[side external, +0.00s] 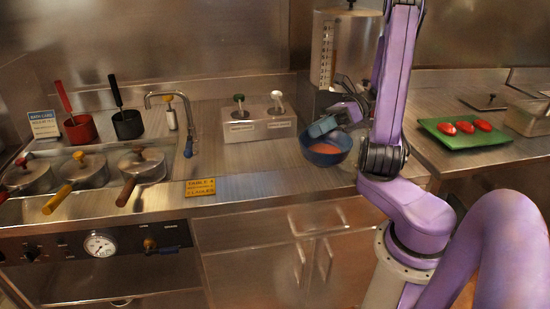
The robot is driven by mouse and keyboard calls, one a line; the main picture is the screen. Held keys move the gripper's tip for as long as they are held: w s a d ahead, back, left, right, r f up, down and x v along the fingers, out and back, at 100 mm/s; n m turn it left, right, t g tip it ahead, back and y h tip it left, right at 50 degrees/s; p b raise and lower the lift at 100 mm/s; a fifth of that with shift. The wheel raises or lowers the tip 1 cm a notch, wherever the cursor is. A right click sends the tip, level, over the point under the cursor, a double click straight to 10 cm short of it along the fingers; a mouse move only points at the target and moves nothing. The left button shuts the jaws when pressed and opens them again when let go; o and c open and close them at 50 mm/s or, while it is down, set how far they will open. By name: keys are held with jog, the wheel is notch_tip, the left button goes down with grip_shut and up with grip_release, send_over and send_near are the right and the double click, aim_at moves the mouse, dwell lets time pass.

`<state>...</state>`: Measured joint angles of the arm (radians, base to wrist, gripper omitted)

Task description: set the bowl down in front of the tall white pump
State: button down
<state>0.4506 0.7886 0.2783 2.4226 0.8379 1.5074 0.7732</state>
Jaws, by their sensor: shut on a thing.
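A blue bowl (338,158) with orange-pink contents is at the right part of the counter, in front and to the right of the pump box. My gripper (320,130) is shut on the bowl's rim on the back left side. From this angle I cannot tell whether the bowl touches the counter or hangs just above it. The tall white pump (277,98) stands at the right of a pale metal box (262,130), beside a shorter green-topped pump (239,103). The counter directly in front of the box is bare.
A tall metal dispenser (330,55) stands behind the bowl. A yellow sign (201,187) is at the counter's front edge. A faucet (172,97) and lidded pots (140,165) are left. A green tray (463,134) with several red items lies right, across a gap.

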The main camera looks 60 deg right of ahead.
jog(key=w+d+f, duration=0.1)
jog(key=w+f, duration=0.2)
jog(key=w+d+f, duration=0.2)
jog(key=w, duration=0.2)
jog(key=w+d+f, duration=0.1)
jog(key=w+f, duration=0.2)
jog(key=shift+w+d+f, duration=0.3)
jog(key=shift+w+f, duration=0.05)
jog(key=shift+w+d+f, duration=0.1)
jog(key=shift+w+f, duration=0.05)
jog(key=shift+f, duration=1.55)
jog(key=c, duration=1.1)
grip_release()
jog(key=shift+f, duration=0.15)
